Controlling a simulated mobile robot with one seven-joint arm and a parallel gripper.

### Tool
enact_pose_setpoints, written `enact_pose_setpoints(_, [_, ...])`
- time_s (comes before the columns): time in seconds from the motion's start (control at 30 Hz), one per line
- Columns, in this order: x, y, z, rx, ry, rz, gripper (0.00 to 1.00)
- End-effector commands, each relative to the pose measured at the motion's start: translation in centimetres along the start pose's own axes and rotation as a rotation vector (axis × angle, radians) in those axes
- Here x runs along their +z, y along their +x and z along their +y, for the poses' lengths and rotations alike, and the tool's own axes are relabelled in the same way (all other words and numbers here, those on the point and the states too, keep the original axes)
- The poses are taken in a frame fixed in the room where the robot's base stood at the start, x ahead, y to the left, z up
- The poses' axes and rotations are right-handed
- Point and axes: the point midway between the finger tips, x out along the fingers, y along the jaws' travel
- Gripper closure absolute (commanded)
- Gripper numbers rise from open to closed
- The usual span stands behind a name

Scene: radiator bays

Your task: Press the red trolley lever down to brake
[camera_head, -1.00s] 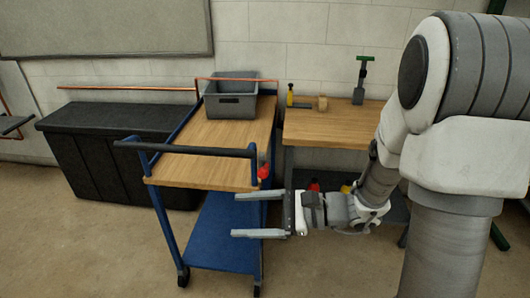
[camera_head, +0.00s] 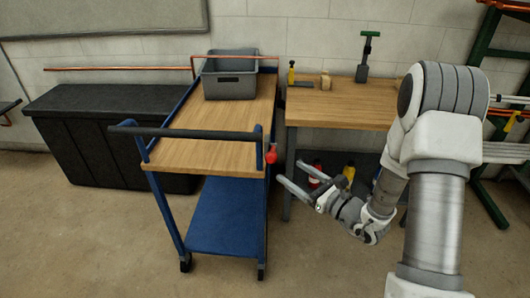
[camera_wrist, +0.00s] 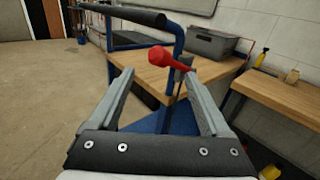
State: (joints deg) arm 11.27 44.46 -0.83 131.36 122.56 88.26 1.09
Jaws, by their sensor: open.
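The red trolley lever (camera_head: 271,154) sits at the right front corner post of the blue trolley (camera_head: 220,222), just below the black push handle. In the wrist view the lever (camera_wrist: 168,60) has a bulbous red grip tilted up to the left and stands beyond and between my finger tips. My gripper (camera_head: 284,174) is open and empty, just right of the lever and slightly below it. In the wrist view its two fingers (camera_wrist: 157,78) spread either side of the lever, apart from it as far as I can tell.
A grey bin (camera_head: 230,86) stands on the trolley's wooden top. A wooden workbench (camera_head: 340,112) stands right of the trolley, with a red bottle (camera_head: 315,170) and a yellow one (camera_head: 348,172) beneath. A black chest (camera_head: 80,150) is at the left. The front floor is clear.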

Motion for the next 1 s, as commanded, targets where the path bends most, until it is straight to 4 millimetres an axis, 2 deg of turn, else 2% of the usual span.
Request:
enact_pose_setpoints(0.03, [0.0,1.2,0.2,0.005,0.0,-0.001,0.19])
enact_pose_setpoints(0.3, [0.1,7.2,0.2,0.005,0.0,-0.002,0.19])
enact_pose_setpoints(0.5, [0.0,10.5,0.2,0.004,0.0,-0.001,0.19])
enact_pose_setpoints(0.7, [0.0,12.1,0.1,0.003,0.0,0.0,0.19])
enact_pose_setpoints(1.0, [0.0,12.3,0.1,0.001,0.001,0.001,0.19])
